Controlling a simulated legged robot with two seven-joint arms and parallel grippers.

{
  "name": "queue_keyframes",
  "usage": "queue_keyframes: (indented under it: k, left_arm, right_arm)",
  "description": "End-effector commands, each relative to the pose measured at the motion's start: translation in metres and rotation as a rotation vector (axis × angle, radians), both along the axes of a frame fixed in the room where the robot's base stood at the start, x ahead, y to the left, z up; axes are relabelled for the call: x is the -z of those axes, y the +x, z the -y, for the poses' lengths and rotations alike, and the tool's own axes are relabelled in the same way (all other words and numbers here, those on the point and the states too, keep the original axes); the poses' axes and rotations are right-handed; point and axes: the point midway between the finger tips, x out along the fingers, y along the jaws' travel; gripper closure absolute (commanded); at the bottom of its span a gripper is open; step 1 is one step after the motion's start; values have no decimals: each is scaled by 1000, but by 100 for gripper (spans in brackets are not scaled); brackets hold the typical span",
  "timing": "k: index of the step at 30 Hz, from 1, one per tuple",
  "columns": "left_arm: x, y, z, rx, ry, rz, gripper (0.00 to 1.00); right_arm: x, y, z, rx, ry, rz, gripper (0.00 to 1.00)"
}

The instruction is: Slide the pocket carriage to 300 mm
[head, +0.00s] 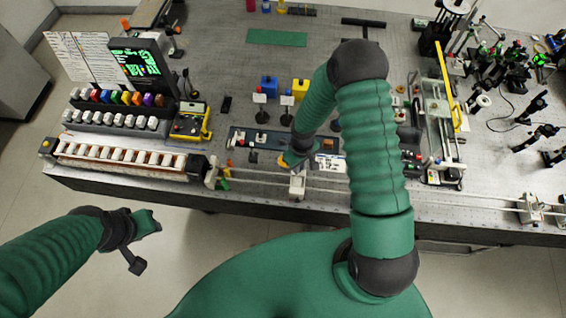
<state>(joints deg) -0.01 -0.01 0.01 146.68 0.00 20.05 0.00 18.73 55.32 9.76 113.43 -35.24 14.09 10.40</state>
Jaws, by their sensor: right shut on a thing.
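The pocket carriage (297,187) looks like a small pale block on the long twin-rod rail (430,197) along the bench's front edge. It sits left of the rail's middle. My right gripper (291,163) reaches down at the carriage's upper back end and is shut on it; the fingertips are small and partly hidden by my own wrist. The scale marks along the rail are too small to read. My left gripper (150,222) hangs in front of the bench at the left, away from everything; its finger opening is not clear.
A rack of white vials (125,155) stands left of the rail's left end support (211,172). A right end support (530,208) stands at the bench's right. A long dark tray (255,138) lies behind the carriage. The rail's right stretch looks clear.

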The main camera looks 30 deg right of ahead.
Motion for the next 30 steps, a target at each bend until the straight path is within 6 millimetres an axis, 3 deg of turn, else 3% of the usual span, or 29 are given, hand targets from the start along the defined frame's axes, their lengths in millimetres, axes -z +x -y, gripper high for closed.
queue_keyframes:
  k: [6,17,18,22,30]
  left_arm:
    - [-2,0,0,-1,0,0,64]
    - [-2,0,0,0,0,0,64]
    - [-2,0,0,0,0,0,64]
    - [-2,0,0,0,0,0,64]
    - [-1,0,0,-1,0,0,64]
  right_arm:
    - [-1,-12,19,1,-1,-2,100]
    - [-1,-14,21,1,-1,-1,100]
    - [-1,-13,21,1,-1,-1,82]
    - [0,-13,20,0,0,-1,65]
    - [0,-12,19,-1,0,0,64]
